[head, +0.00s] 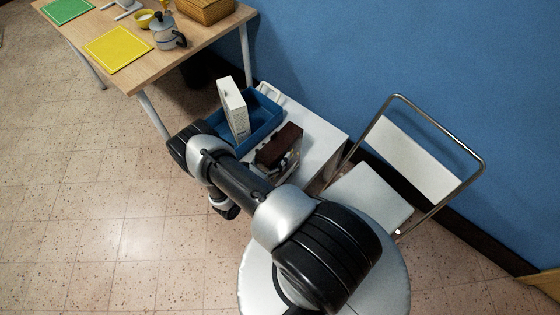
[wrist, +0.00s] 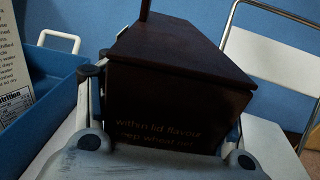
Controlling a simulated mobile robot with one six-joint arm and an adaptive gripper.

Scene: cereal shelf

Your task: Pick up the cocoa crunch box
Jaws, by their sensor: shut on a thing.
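A dark brown box, taken as the cocoa crunch box (head: 278,145), is at the white surface beside the blue tray in the head view. Its name is not readable. In the wrist view the brown box (wrist: 175,95) fills the middle, with pale lettering low on the near face. My gripper (wrist: 168,160) is shut on it, with one finger at each side. In the head view my gripper (head: 289,160) is partly hidden by my arm. I cannot tell whether the box touches the surface below.
A blue tray (head: 264,111) with a white box (head: 233,108) standing in it is to the left on the white cart (head: 322,142). A metal-framed chair (head: 372,194) stands at the right. A wooden table (head: 122,38) with mats and a moka pot (head: 165,32) is at upper left.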

